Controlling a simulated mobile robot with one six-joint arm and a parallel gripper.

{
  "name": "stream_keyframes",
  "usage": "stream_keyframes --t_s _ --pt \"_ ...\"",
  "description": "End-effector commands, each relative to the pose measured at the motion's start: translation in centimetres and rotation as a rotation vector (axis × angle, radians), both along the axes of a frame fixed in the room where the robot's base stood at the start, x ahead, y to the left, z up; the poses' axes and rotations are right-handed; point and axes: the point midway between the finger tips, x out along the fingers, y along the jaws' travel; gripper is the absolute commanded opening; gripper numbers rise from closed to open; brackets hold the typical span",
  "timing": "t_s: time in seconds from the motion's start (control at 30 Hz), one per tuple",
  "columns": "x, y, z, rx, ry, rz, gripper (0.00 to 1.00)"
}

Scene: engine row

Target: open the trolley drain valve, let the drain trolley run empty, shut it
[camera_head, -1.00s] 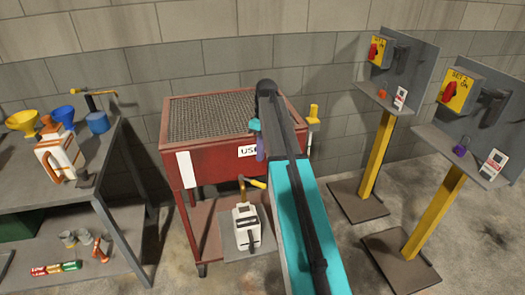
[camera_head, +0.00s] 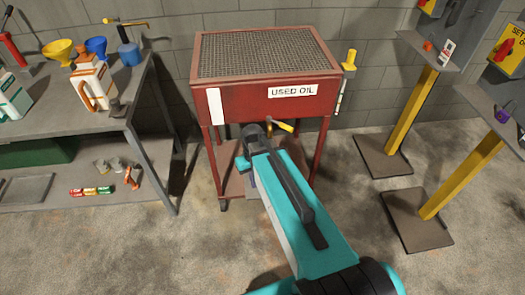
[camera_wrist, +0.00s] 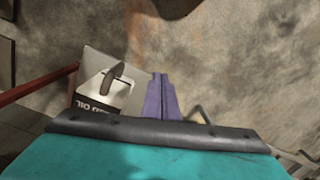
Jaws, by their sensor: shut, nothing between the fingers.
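The drain trolley (camera_head: 255,103) is a red box with a mesh top and a "USED OIL" label (camera_head: 292,91), standing on legs by the wall. A yellow lever (camera_head: 280,125) shows under it, partly behind my arm; it looks like the drain valve handle, and I cannot tell its setting. A white can with a dark handle (camera_wrist: 95,97) stands on a plate below, its label upside down in the wrist view; my arm mostly hides it in the head view. My gripper (camera_wrist: 160,78) has purple fingers, shut and empty, beside the can in the wrist picture.
The trolley's red leg (camera_wrist: 40,83) crosses the wrist view's left side. A grey bench (camera_head: 70,115) with funnels and jugs stands left. Two yellow-posted stands (camera_head: 411,108) are on the right. A yellow-topped tube (camera_head: 349,60) is on the trolley's right side. Floor is clear in front.

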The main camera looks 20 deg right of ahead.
Motion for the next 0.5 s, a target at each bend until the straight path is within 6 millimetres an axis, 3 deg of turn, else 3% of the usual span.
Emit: stream_keyframes --t_s 0.03,0.2,0.5 --pt "-1.7 0.7 -1.1 -0.004 0.010 -0.011 0.00" --pt "-5.6 1.9 -4.7 -0.018 0.049 -0.049 0.00" --pt "-12.9 2.6 -10.6 -0.032 0.167 -0.073 0.00"
